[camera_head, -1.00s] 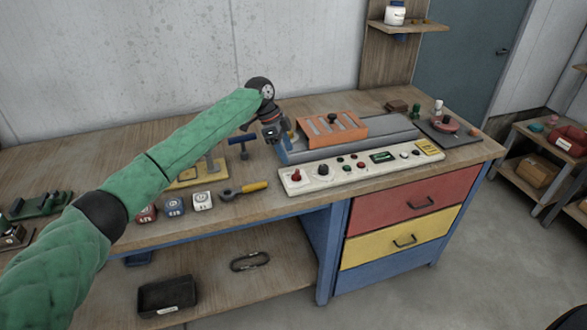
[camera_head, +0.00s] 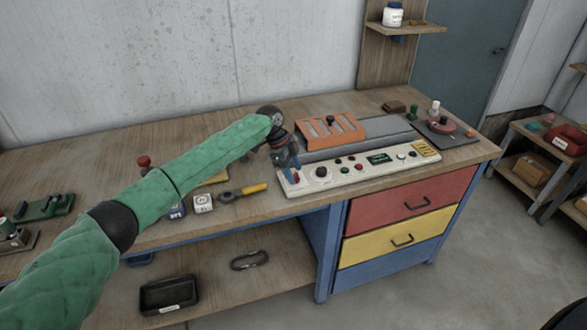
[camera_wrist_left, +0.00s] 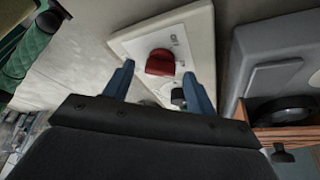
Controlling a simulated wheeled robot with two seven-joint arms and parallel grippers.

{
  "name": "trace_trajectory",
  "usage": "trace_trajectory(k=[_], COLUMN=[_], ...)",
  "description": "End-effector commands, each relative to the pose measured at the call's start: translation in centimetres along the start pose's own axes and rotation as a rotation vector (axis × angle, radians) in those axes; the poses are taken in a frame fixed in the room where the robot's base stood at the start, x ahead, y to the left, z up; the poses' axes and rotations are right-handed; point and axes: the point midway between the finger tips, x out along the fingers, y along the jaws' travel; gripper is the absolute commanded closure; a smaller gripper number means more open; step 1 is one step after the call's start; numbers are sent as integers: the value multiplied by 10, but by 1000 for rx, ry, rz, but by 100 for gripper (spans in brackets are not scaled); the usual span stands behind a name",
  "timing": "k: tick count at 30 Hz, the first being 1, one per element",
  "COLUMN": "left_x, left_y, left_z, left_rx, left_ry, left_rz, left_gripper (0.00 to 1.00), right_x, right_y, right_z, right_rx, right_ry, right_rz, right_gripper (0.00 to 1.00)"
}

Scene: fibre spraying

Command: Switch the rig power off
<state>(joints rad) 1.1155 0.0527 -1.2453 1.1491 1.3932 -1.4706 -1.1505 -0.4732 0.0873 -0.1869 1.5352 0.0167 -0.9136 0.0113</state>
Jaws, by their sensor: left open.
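The white control panel (camera_head: 355,170) lies along the front of the bench. Its red rotary switch (camera_head: 295,176) is at the left end, beside a black knob (camera_head: 321,171). My left gripper (camera_head: 289,168) is at that left end, just above the switch, and partly hides it. In the left wrist view the red switch (camera_wrist_left: 160,62) sits between the two open blue fingers of my left gripper (camera_wrist_left: 157,82), slightly beyond their tips. I cannot tell whether either finger touches it. My right gripper is not in view.
An orange guard (camera_head: 331,130) stands on the grey machine behind the panel. A yellow-handled tool (camera_head: 250,189) and a white block (camera_head: 203,203) lie left of the panel. A black tray (camera_head: 168,295) is on the lower shelf. Bare bench lies at the back left.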

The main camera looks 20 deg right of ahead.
Motion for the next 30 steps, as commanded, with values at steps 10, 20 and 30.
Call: trace_trajectory(k=[10,20,30], left_x=[5,5,5], left_y=[0,0,1], left_z=[0,0,0], left_rx=[0,0,-53], left_ry=[0,0,2], left_rz=[-1,-1,-23], left_gripper=[44,88,88], right_x=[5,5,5], right_y=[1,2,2], right_z=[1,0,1], right_rx=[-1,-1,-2], right_ry=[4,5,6], right_rz=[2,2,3], right_gripper=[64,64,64])
